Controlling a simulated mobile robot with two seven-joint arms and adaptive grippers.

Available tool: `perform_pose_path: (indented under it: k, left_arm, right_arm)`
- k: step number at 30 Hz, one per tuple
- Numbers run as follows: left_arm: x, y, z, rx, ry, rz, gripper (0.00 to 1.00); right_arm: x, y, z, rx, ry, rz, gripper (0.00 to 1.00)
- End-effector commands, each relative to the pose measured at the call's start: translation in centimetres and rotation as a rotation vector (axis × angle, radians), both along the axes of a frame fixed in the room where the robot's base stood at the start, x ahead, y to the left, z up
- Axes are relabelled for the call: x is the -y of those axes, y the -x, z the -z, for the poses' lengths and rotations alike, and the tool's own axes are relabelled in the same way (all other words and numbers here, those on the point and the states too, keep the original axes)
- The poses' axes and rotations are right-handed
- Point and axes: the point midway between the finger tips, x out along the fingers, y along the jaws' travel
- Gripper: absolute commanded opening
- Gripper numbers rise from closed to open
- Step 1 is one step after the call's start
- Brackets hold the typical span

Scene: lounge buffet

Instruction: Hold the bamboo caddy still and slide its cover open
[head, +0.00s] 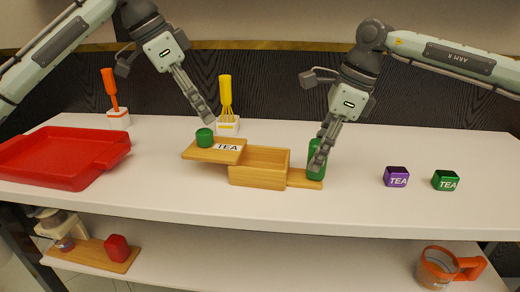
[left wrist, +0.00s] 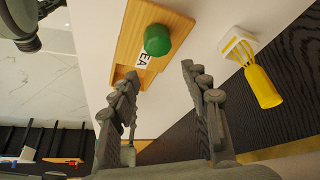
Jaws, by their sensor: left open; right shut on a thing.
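The bamboo caddy (head: 258,176) stands on the white counter, its "TEA" cover (head: 230,156) displaced to the left and overhanging that side. Part of the box top is uncovered. The cover's green knob (head: 204,137) stands at its left end; it also shows in the left wrist view (left wrist: 157,40), beyond my fingertips. My left gripper (head: 207,116) is open and empty just above the knob, apart from it. My right gripper (head: 319,155) is shut on the upright green handle (head: 316,172) on the caddy's right-hand ledge (head: 300,182). Its fingers hide part of the handle.
A red tray (head: 62,158) lies at the left. A yellow whisk in a white holder (head: 228,125) stands close behind the cover. Purple (head: 396,177) and green (head: 446,181) TEA blocks stand at the right. The counter between handle and blocks is clear.

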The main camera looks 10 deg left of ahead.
Motion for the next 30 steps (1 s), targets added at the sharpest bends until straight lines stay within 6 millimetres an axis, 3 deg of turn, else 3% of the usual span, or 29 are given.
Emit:
perform_pose_path:
  k: [4,5,11,20,30]
  left_arm:
    - [0.0,0.0,0.1,0.0,0.0,0.0,0.47]
    - [0.0,0.0,0.1,0.0,0.0,0.0,0.47]
    - [0.0,0.0,0.1,0.0,0.0,0.0,0.47]
    - [0.0,0.0,0.0,0.0,0.0,0.0,0.47]
    - [0.0,0.0,0.0,0.0,0.0,0.0,0.47]
  right_arm:
    - [0.1,0.1,0.5,-0.006,0.006,-0.002,0.0]
    - [0.1,0.1,0.5,-0.006,0.006,-0.002,0.35]
    - [0.0,0.1,0.3,-0.004,0.004,-0.002,0.58]
    - [0.0,0.1,0.0,-0.002,0.001,-0.002,0.58]
    - [0.8,0.1,-2.4,-0.001,0.001,0.0,0.58]
